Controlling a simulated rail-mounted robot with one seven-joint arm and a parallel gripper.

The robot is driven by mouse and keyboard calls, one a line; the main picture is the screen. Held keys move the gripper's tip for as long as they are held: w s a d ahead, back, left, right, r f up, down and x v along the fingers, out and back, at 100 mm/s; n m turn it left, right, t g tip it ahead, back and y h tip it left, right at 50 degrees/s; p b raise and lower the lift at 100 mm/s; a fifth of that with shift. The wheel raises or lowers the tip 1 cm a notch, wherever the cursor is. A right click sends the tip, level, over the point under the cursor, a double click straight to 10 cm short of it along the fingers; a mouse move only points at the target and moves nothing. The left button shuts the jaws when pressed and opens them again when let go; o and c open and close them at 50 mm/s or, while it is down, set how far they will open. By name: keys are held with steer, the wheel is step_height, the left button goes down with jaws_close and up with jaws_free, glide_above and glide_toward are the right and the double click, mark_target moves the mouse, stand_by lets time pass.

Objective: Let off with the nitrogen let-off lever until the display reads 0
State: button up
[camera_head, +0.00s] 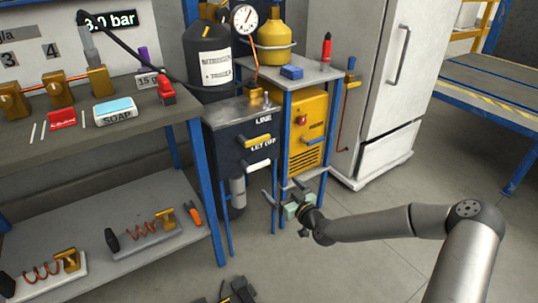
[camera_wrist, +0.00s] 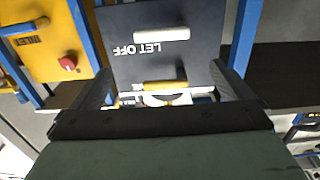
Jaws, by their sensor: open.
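The white let-off lever (camera_head: 258,166) sticks out level from the dark panel (camera_head: 228,150), under the words LET OFF. A yellow lever (camera_head: 258,141) is above it, under LINE. My gripper (camera_head: 283,190) is open and empty, in front of and below the panel, apart from both levers. In the wrist view the panel appears upside down. The white lever (camera_wrist: 161,34) lies beyond the fingertips, and the yellow lever (camera_wrist: 165,86) appears in the gap between the fingers.
A round gauge (camera_head: 244,18) stands by the black nitrogen cylinder (camera_head: 208,62). A yellow machine (camera_head: 307,128) and blue posts flank the panel on the right. A workbench (camera_head: 150,115) is at left, a fridge (camera_head: 385,70) at right. The floor in front is mostly free.

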mark_target(260, 166)
steer(key=b+x, duration=0.1)
steer(key=x, duration=0.6)
steer(key=b+x, duration=0.2)
steer(key=x, duration=0.6)
steer(key=shift+w+a+f, duration=0.2)
steer(key=shift+a+f, duration=0.05)
steer(key=shift+a, duration=0.05)
steer(key=shift+w+a+r, duration=0.1)
steer(key=shift+w+a, duration=0.35)
steer(key=shift+w, duration=0.15)
steer(key=c, duration=1.1)
steer(key=shift+o, duration=0.2)
steer(key=shift+d, duration=0.1)
